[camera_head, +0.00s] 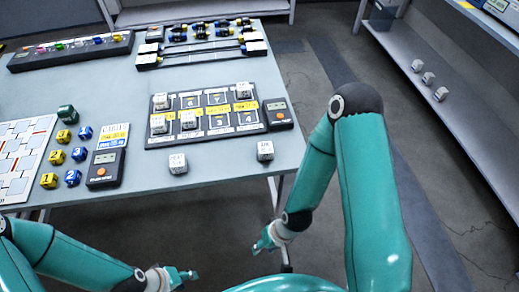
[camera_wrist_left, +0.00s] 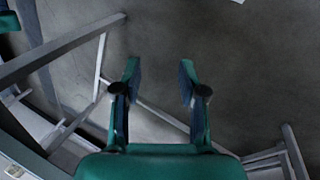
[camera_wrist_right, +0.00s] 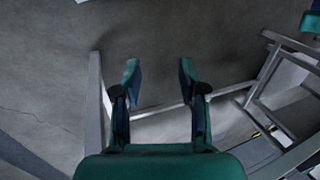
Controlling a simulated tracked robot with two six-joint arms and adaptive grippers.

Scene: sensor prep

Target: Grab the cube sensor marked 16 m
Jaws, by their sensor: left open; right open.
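Several white cube sensors show in the head view. One cube (camera_head: 178,163) and another cube (camera_head: 265,151) stand on the near edge of the table. Others sit on the dark numbered board: a cube (camera_head: 161,101) and a cube (camera_head: 246,91) at the back, a cube (camera_head: 157,124) and a cube (camera_head: 188,120) at the front. Their markings are too small to read, so I cannot tell which says 16 m. My left gripper (camera_head: 188,275) is open and empty, below and before the table. My right gripper (camera_head: 262,243) is open and empty below the table's near edge.
The grey table (camera_head: 225,172) holds the dark board (camera_head: 215,139), a meter (camera_head: 107,168), another meter (camera_head: 279,115), yellow and blue numbered cubes (camera_head: 57,157), and a white grid sheet (camera_head: 22,150). A shelf (camera_head: 465,120) at the right holds three small white cubes (camera_head: 428,78).

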